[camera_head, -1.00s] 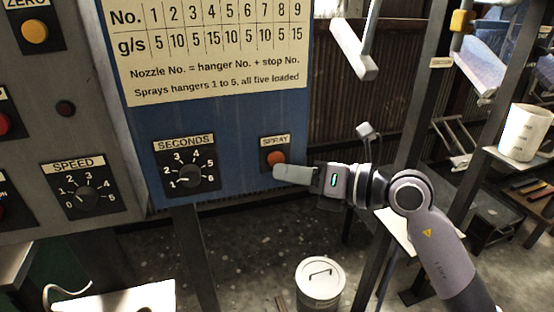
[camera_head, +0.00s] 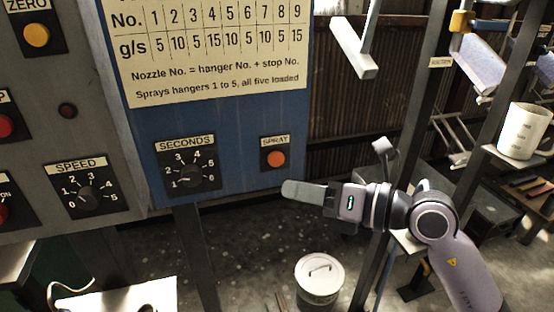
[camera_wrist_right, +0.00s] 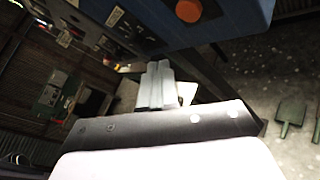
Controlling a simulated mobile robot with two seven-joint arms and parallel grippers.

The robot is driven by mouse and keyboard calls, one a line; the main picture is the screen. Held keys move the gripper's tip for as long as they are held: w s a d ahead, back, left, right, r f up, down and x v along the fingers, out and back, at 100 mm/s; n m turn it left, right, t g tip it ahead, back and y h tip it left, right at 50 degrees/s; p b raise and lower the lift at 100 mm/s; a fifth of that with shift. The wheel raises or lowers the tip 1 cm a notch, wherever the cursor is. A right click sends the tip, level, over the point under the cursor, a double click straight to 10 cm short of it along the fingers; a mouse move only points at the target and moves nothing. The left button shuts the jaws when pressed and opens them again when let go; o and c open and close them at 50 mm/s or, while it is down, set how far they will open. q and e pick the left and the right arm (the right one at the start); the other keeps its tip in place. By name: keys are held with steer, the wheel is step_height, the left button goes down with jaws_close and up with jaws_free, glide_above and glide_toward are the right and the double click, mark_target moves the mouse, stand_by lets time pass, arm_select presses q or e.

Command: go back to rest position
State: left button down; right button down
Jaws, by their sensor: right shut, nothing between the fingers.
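My right gripper (camera_head: 290,188) is shut and empty in the head view. Its fingertips point left, a little below and to the right of the orange SPRAY button (camera_head: 276,159), and do not touch it. In the right wrist view the fingers (camera_wrist_right: 158,88) lie together, and the SPRAY button (camera_wrist_right: 188,11) shows at the top on the blue panel. My left gripper is in neither view.
The blue panel (camera_head: 235,120) carries the SECONDS dial (camera_head: 189,176). The grey panel to its left carries the SPEED dial (camera_head: 88,197). A lidded white bucket (camera_head: 319,279) stands on the floor below. A dark post (camera_head: 408,130) and a shelf with a white pail (camera_head: 523,130) are on the right.

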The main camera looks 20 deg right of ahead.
steer(key=s+d+f+m+t+h, duration=0.2)
steer(key=d+f+m+t+h, duration=0.15)
steer(key=f+m, duration=0.8)
steer(key=s+d+f+m+t+h, duration=0.25)
steer(key=f+m+h, duration=0.3)
steer(key=m, duration=1.15)
steer(key=s+f+m+g, duration=0.3)
steer(key=s+f, duration=0.2)
steer(key=f, duration=0.3)
steer(key=s+f+m+g, duration=0.3)
steer(key=s+f, duration=0.3)
steer(key=f, duration=0.3)
steer(key=shift+a+f+m+g+h, duration=0.15)
steer(key=shift+a+m+g+h, duration=0.2)
steer(key=shift+m, duration=0.2)
steer(key=shift+d, duration=0.1)
